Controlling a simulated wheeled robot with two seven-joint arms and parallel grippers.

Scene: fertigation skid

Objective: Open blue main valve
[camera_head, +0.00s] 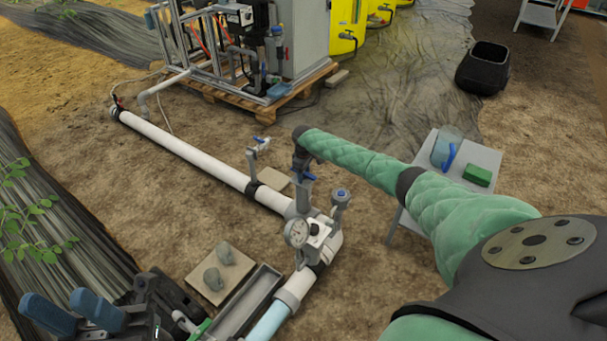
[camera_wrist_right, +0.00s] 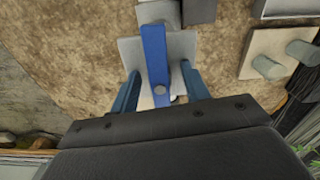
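The blue valve handle (camera_wrist_right: 155,55) is a flat upright bar in the right wrist view. It reaches down between the two blue fingers of my right gripper (camera_wrist_right: 163,92), which is open, with a visible gap on each side of the handle. In the head view my right gripper (camera_head: 305,177) points down over the pipe junction, and its fingers and the handle are hard to tell apart there. My left gripper (camera_head: 70,311) is at the lower left, its blue fingers spread apart and empty.
A round gauge (camera_head: 297,232) and a blue-capped fitting (camera_head: 341,196) sit close by on the white pipe (camera_head: 190,152). Another blue-handled valve (camera_head: 257,150) stands behind. A slab with stones (camera_head: 205,291) and a trough (camera_head: 247,305) lie in front. A small table (camera_head: 484,158) stands right.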

